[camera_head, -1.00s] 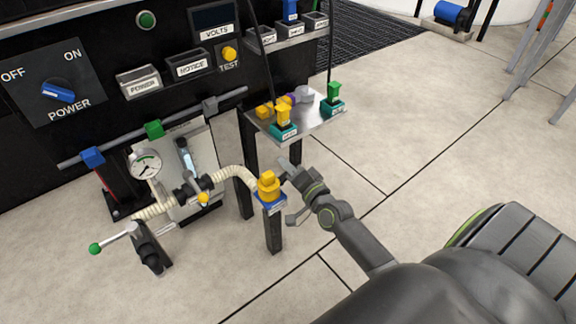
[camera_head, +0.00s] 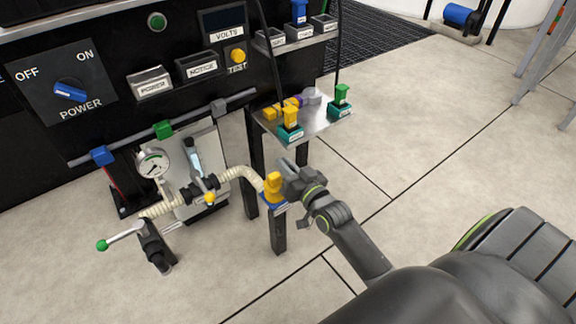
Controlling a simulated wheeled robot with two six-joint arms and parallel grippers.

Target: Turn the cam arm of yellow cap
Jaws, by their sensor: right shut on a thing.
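The yellow cap (camera_head: 272,185) sits on a blue base on top of a short dark post, at the end of the cream ribbed hose. My right gripper (camera_head: 284,185) comes in from the right and is shut on the yellow cap at its right side. The fingers hide that side of the cap, so the cam arm cannot be made out clearly. My left gripper is out of view.
A metal shelf (camera_head: 317,126) behind the post carries yellow and green fittings on teal bases. A pressure gauge (camera_head: 152,163), the cream hose (camera_head: 240,174) and a green-knobbed lever (camera_head: 122,236) are to the left.

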